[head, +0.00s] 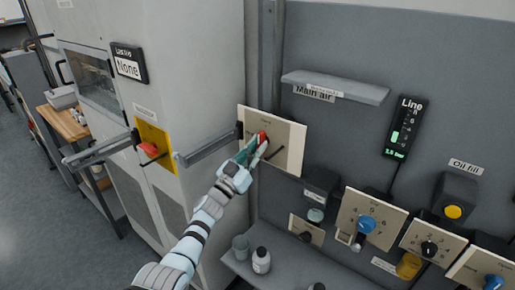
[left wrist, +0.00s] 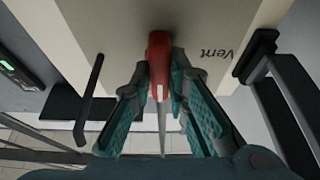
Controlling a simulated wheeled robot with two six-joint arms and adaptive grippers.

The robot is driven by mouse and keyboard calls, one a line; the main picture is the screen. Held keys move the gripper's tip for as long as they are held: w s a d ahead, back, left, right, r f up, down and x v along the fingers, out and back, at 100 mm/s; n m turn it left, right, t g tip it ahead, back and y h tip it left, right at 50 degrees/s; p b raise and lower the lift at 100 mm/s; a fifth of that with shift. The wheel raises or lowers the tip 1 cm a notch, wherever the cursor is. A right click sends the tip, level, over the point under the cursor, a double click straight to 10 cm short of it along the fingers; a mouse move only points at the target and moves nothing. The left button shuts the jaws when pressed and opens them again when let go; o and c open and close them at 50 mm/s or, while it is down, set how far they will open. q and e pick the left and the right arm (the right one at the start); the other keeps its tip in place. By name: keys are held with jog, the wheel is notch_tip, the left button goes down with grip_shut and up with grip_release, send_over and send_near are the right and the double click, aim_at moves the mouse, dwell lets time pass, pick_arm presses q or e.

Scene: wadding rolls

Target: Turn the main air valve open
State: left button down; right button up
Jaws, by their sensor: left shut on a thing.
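The main air valve's red handle (head: 262,138) sits on a cream panel (head: 292,136) below the "Main air" label (head: 314,93). My left gripper (head: 249,153) has its fingers on either side of the handle. In the left wrist view the red handle (left wrist: 158,62) stands between the teal finger pads of my left gripper (left wrist: 160,85), which is shut on it. The word "Vent" (left wrist: 215,53) shows on the panel beside it. Much of the handle is hidden by the fingers in the head view. My right gripper is not in view.
A grey shelf (head: 337,87) juts out above the panel. A dark bar (head: 207,147) sticks out at its left, near a yellow switch plate (head: 154,152). A lit "Line" gauge (head: 404,128) hangs at right. Knob panels, a bottle (head: 261,261) and a cup (head: 240,247) are below.

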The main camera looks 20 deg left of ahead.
pick_arm(q)
jog(key=c, duration=1.6)
grip_release()
jog(key=shift+o, duration=0.2)
jog(key=v, duration=1.2)
jog(key=shift+r, duration=0.1)
